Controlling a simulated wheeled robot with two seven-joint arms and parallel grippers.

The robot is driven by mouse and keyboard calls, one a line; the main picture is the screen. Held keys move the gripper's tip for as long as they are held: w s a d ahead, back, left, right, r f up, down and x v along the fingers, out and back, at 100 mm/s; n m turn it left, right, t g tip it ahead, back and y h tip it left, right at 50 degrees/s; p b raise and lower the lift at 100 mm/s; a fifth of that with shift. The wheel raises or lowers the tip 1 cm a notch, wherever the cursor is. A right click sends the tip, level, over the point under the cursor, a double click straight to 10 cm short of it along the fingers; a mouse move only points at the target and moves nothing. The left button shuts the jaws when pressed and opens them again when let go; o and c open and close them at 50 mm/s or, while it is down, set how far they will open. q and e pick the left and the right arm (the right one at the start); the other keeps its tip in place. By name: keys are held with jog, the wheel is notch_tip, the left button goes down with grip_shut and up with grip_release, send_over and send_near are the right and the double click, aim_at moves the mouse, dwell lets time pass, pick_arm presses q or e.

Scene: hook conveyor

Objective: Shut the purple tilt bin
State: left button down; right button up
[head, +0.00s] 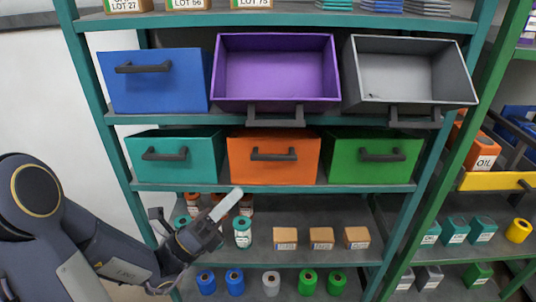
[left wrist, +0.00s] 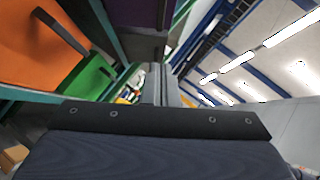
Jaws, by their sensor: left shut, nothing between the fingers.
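The purple tilt bin (head: 275,75) is in the middle of the top bin row in the head view. It is tipped forward and open, with its empty inside showing and its dark handle (head: 276,116) low at the front. My left gripper (head: 232,198) is shut and empty, below and to the left of the purple bin. It is in front of the shelf under the lower bin row and apart from the purple bin. In the left wrist view, a dark purple surface (left wrist: 135,14) shows at the top. My right gripper is not in view.
Beside the purple bin are a blue bin (head: 153,82), shut, and a grey bin (head: 405,75), tipped open. Teal (head: 175,170), orange (head: 274,172) and green (head: 374,172) bins sit below. Bottles, small boxes and rolls stand on lower shelves. Another rack (head: 452,130) is at right.

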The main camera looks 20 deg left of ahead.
pick_arm(q)
jog(key=a+r+p+x, duration=0.1)
jog(key=a+p+x, duration=0.1)
jog(key=x, duration=1)
jog(key=shift+w+d+r+p, duration=0.15)
jog(key=shift+w+r+p, duration=0.25)
jog(key=shift+p, duration=0.05)
